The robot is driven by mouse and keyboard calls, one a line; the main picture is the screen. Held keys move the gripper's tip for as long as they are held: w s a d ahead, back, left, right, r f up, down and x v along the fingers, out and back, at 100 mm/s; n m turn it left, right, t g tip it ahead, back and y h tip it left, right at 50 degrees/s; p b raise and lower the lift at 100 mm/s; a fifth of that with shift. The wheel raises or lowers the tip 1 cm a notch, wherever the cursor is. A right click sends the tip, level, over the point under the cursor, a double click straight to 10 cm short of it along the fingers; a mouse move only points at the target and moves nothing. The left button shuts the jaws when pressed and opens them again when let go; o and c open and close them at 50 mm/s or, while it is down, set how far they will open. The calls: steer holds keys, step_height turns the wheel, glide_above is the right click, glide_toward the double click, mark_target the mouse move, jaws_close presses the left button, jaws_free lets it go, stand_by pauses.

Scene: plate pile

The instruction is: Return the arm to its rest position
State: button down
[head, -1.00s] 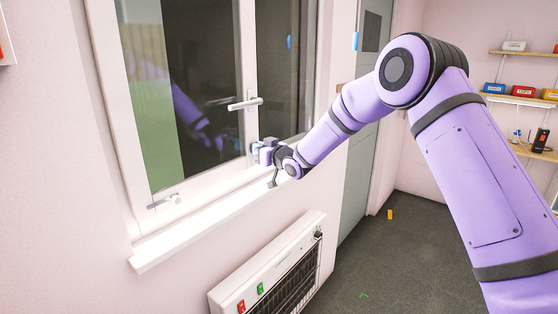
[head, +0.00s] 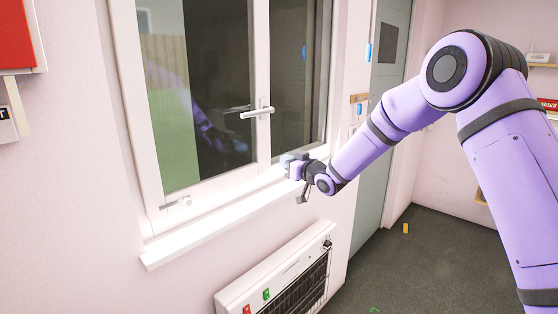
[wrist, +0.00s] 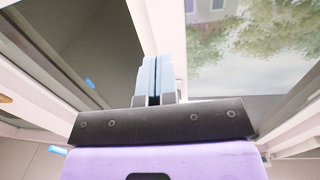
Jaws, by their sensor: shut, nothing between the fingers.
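My gripper (head: 288,160) is at the end of my purple arm, in front of the window just above the sill. In the wrist view my gripper (wrist: 158,62) shows its two light blue-grey fingers side by side, shut, with nothing between them. The arm reaches in from the right of the head view, bent at a high elbow. In the head view I cannot tell whether the fingers touch the window frame.
The window (head: 210,90) has a white handle (head: 257,112) above my gripper and a sill (head: 190,240) below. A heater (head: 280,270) stands under it. A grey door (head: 385,120) is behind the arm. Open dark floor (head: 420,265) lies at right.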

steer(key=s+d+r+m+g+h, duration=0.1)
steer(key=s+d+r+m+h, duration=0.1)
steer(key=s+d+r+h, duration=0.4)
steer(key=s+d+r+m+h, duration=0.1)
steer(key=s+d+r, duration=0.3)
steer(key=s+d, duration=0.55)
steer(key=s+d+r+m+g+h, duration=0.1)
steer(key=s+d+r+m+h, duration=0.1)
steer(key=s+d+r+h, duration=0.35)
steer(key=s+d+f+m+g, duration=0.1)
steer(key=s+d+g, duration=0.1)
steer(key=s, duration=0.8)
steer(key=s+d+f+m+g, duration=0.1)
steer(key=s+d, duration=0.3)
steer(key=s, duration=0.7)
steer(key=s+d+f+m+g, duration=0.1)
steer(key=s+d, duration=0.3)
steer(key=s, duration=0.6)
steer(key=shift+s+f+m+g, duration=0.2)
steer(key=shift+m+g, duration=0.2)
steer(key=shift+g, duration=0.5)
